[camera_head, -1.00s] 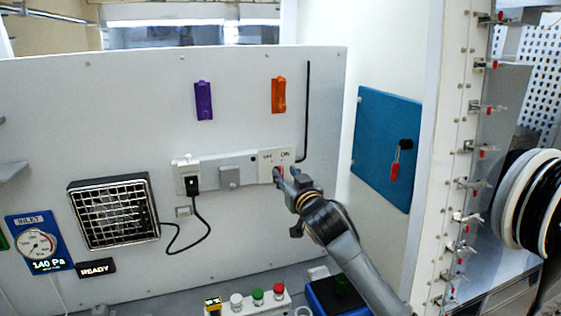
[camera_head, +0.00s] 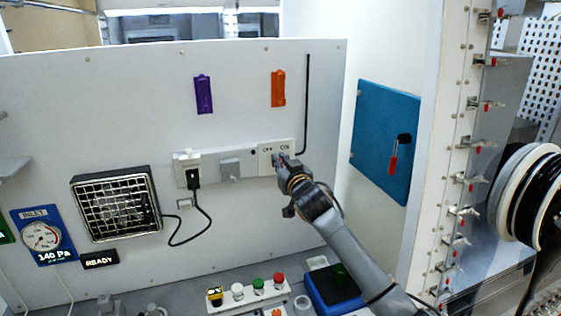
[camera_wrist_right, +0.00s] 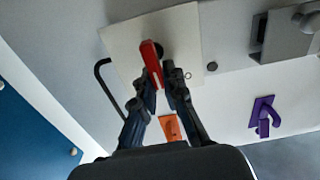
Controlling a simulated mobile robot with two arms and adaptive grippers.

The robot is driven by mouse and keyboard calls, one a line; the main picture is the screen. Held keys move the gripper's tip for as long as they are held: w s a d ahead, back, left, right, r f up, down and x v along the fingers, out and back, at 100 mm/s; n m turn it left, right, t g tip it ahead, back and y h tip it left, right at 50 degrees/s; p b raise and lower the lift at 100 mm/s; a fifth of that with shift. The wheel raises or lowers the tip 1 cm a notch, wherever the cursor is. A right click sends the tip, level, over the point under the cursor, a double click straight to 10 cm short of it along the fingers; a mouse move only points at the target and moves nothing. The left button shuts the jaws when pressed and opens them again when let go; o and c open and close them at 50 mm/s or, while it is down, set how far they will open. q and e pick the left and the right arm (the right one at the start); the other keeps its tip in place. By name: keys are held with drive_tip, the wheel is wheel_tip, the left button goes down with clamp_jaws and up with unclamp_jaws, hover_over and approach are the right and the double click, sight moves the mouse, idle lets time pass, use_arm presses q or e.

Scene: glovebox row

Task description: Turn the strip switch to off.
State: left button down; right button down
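The strip switch (camera_head: 266,161) is a pale plate at the right end of the wall strip, with OFF and ON printed along its top. Its red lever (camera_wrist_right: 152,62) shows in the right wrist view; in the head view my gripper hides it. My right gripper (camera_head: 280,159) is at the plate's lower right, under ON. In the right wrist view its fingertips (camera_wrist_right: 162,82) are drawn fairly close together, with the lever's near end at the left fingertip. A narrow gap shows between the fingers; whether both touch the lever I cannot tell. My left gripper is out of view.
A black plug (camera_head: 194,179) with a looped cord sits left along the strip (camera_head: 211,168). A purple handle (camera_head: 203,94) and an orange handle (camera_head: 278,88) are on the wall above. A black bent rod (camera_head: 307,100) runs down just right of the switch.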

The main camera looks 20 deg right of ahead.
drive_tip(key=n, duration=0.2)
drive_tip(key=a+n, duration=0.1)
drive_tip(key=n, duration=0.2)
drive_tip(key=shift+f+n, duration=0.2)
drive_tip(key=shift+n, duration=0.1)
drive_tip(key=c, duration=1.4)
unclamp_jaws()
drive_tip(key=s, duration=1.2)
drive_tip(key=shift+d, duration=0.2)
